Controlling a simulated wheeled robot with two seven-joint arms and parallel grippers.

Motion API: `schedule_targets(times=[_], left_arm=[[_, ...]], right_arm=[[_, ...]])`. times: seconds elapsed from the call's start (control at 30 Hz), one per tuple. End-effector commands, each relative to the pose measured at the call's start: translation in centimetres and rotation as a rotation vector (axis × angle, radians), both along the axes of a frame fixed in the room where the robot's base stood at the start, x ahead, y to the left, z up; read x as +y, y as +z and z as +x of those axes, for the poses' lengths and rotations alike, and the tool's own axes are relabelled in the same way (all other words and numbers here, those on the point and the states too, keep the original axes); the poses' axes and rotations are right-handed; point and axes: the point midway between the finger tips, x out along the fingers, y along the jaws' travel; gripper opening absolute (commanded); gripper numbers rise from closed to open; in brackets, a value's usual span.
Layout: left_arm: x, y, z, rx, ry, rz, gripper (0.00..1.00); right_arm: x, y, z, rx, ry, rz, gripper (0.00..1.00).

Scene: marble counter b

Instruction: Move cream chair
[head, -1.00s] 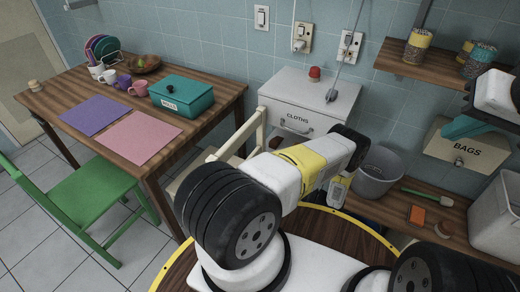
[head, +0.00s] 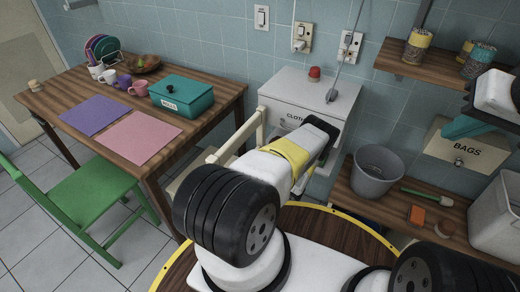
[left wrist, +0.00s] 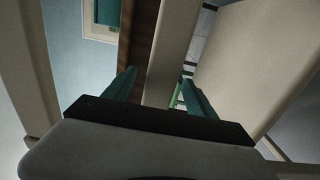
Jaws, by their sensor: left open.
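The cream chair (head: 240,142) stands between the wooden table and the cloths cabinet, partly hidden behind my left arm. In the left wrist view, one of its cream bars (left wrist: 168,50) runs between the two teal fingers of my left gripper (left wrist: 158,82). The fingers are apart, with a gap showing beside the bar. A broad cream panel (left wrist: 255,65) is at the right of that view. In the head view the left gripper is hidden. My right gripper (head: 468,127) shows teal fingers in front of the bags box; their opening is unclear.
The wooden table (head: 215,100) carries mats, mugs and a teal box. A green chair (head: 80,200) stands at lower left. The cloths cabinet (head: 285,90) is against the wall. A grey bucket (head: 375,172) stands on the wooden shelf at right.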

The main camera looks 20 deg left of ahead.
Motion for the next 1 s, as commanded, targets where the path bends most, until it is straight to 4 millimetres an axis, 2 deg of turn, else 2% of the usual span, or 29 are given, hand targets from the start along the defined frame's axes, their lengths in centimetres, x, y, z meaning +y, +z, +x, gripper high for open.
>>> schedule_targets(times=[0.3, 0.63, 1.0], left_arm=[[0.32, 0.00, 0.03, 0.000, 0.000, 0.000, 0.65], [0.28, 0.00, 0.03, 0.000, 0.000, 0.000, 0.01], [0.26, -0.02, 0.03, 0.000, 0.000, -0.001, 0.00]], right_arm=[[0.00, 0.00, 0.00, 0.000, 0.000, 0.000, 0.00], [0.00, 0.00, 0.00, 0.000, 0.000, 0.000, 0.00], [0.00, 0.00, 0.00, 0.000, 0.000, 0.000, 0.00]])
